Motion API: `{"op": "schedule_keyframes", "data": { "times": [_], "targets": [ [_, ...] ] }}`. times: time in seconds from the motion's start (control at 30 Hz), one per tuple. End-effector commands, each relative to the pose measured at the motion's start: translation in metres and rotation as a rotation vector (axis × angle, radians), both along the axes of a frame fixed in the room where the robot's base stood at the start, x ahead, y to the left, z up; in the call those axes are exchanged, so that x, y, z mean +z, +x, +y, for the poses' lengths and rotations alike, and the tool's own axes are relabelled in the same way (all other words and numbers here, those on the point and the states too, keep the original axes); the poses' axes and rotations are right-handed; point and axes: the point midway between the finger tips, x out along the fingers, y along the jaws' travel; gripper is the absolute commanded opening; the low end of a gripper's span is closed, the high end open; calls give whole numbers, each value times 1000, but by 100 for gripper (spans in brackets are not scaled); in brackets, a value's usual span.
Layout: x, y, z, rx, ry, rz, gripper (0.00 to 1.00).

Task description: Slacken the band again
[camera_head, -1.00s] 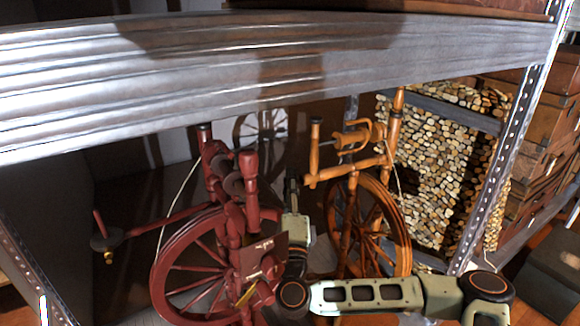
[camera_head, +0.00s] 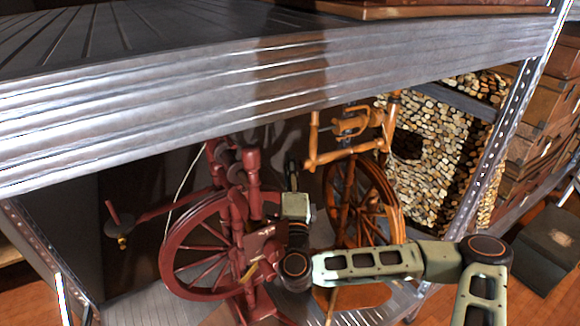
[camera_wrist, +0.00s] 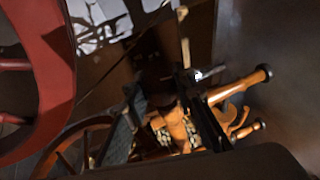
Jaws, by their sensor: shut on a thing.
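A dark red spinning wheel (camera_head: 205,245) stands at left under the shelf. A thin pale strand (camera_head: 184,180) curves beside its upright; I cannot tell if it is the band. An orange-brown spinning wheel (camera_head: 397,215) stands to its right. My gripper (camera_head: 292,168) reaches up between the two wheels. In the wrist view my dark fingers (camera_wrist: 165,112) close around an orange-brown wooden part (camera_wrist: 176,126), apparently of the orange wheel; its exact shape is unclear. The red rim (camera_wrist: 52,70) is close at left there. The band's tension cannot be seen.
A broad metal shelf (camera_head: 200,125) hangs low over both wheels. A perforated metal post (camera_head: 497,150) stands at right, near a pebbled panel (camera_head: 440,150). Stacked brown boxes (camera_head: 535,120) and a dark box (camera_head: 545,250) are farther right.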

Motion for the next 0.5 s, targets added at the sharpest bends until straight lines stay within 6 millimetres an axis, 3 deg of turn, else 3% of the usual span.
{"op": "schedule_keyframes", "data": {
  "times": [0.03, 0.07, 0.2, 0.5],
  "targets": [
    [0, 0, 0, -1, -1, 1, 0],
    [0, 0, 0, -1, -1, 1, 27],
    [0, 0, 0, -1, 0, 0, 42],
    [-1, -2, 0, 0, 0, 0, 42]
  ]
}}
